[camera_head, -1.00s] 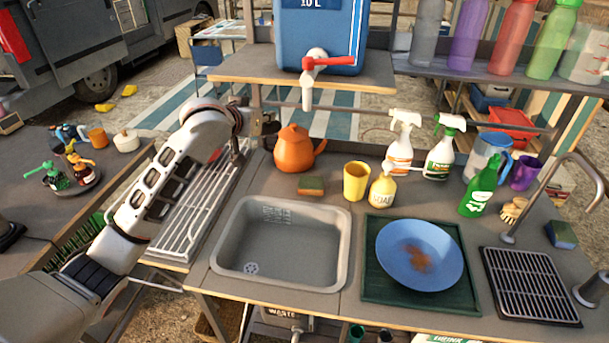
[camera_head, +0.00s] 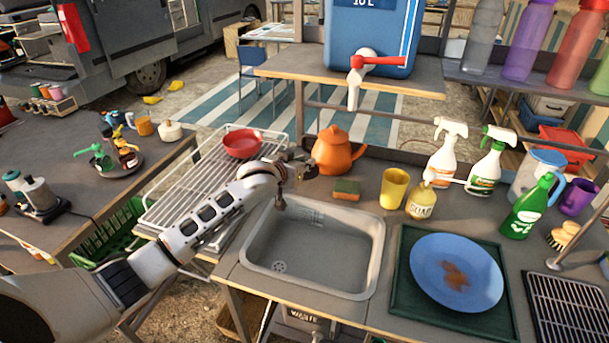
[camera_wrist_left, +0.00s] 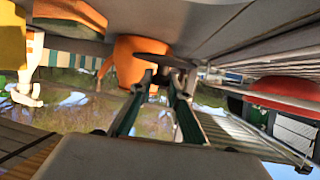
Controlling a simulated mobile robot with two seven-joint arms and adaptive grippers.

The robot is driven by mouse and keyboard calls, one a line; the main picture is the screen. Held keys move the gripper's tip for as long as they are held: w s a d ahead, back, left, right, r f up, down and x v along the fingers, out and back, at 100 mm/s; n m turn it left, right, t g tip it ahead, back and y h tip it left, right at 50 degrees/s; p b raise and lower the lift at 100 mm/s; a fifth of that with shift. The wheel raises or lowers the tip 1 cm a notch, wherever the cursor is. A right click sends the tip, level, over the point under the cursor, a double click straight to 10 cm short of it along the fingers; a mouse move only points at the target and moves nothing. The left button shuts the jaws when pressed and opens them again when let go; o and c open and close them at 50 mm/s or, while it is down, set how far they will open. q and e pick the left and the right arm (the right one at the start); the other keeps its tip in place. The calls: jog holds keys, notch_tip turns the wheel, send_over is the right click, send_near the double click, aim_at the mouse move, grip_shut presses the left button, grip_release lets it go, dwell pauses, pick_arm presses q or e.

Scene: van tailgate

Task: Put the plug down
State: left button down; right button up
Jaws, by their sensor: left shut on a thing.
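My left gripper (camera_head: 298,168) is just behind the sink's back left corner, left of the orange kettle (camera_head: 335,152). It is shut on a small dark flat piece, which I take to be the plug (camera_wrist_left: 152,60). In the left wrist view the piece sits at the fingertips (camera_wrist_left: 165,82), in front of the kettle (camera_wrist_left: 128,66). The grey sink (camera_head: 315,250) is empty, with its drain (camera_head: 279,267) uncovered at the front left. I cannot tell whether the plug touches the counter. My right gripper is out of view.
A wire rack (camera_head: 175,205) with a red bowl (camera_head: 242,144) stands left of the sink. A sponge (camera_head: 346,189), a yellow cup (camera_head: 394,188) and a soap bottle (camera_head: 421,200) stand behind the sink. A blue plate (camera_head: 455,272) lies to its right. A tap (camera_head: 358,75) hangs above.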

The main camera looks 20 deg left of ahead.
pick_arm(q)
notch_tip(320, 180, down, 4)
jog(key=shift+r+b, duration=0.2)
jog(key=shift+b, duration=0.1)
jog(key=shift+f, duration=0.3)
jog(key=shift+f, duration=0.2)
jog(key=c, duration=1.9)
grip_release()
